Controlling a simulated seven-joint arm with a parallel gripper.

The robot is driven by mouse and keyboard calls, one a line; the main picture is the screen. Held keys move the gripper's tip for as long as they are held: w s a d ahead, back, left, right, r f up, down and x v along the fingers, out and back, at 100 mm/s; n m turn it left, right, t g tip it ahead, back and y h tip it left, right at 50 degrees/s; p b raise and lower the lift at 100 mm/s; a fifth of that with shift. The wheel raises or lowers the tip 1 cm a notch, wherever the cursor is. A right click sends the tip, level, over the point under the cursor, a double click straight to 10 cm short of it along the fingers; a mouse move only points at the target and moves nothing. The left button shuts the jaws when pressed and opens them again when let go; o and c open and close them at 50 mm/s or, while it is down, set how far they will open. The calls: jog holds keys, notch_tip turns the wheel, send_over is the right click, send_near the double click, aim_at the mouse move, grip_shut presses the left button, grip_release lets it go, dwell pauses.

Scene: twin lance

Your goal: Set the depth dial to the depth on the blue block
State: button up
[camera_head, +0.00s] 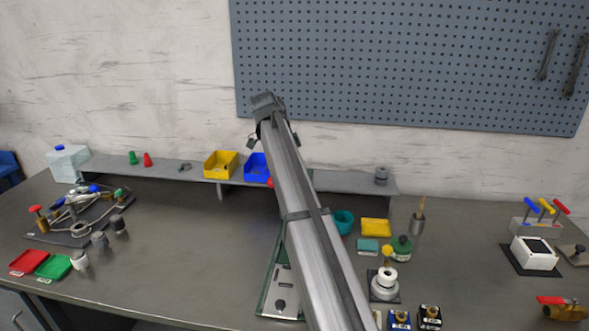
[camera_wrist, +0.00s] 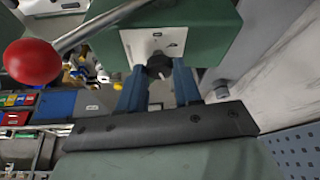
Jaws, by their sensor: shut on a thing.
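The depth dial (camera_wrist: 158,66) is a dark knob on a white plate of a green machine (camera_wrist: 215,25), seen in the wrist view. My gripper (camera_wrist: 161,82) has its two blue fingers on either side of the knob and is shut on it. The dial's setting cannot be read. In the head view my arm hides the gripper and most of the machine; part of its green-edged base (camera_head: 280,292) shows. A small blue block (camera_head: 399,320) with a pale label stands at the front edge of the view; its text is too small to read.
A lever with a red ball (camera_wrist: 32,62) is close to my gripper on the left in the wrist view. A black block (camera_head: 430,317) stands beside the blue block. Yellow (camera_head: 221,164) and blue (camera_head: 256,166) bins sit on the back shelf.

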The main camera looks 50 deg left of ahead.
jog(key=shift+f+m, duration=0.1)
jog(key=shift+m, duration=0.2)
dwell(0.4)
jog(key=o, duration=1)
jog(key=shift+o, duration=0.2)
jog(key=shift+s+a+r, duration=0.15)
jog(key=shift+r, duration=0.4)
jog(key=s+a, duration=0.7)
jog(key=s, duration=0.2)
jog(key=shift+s+a, duration=0.25)
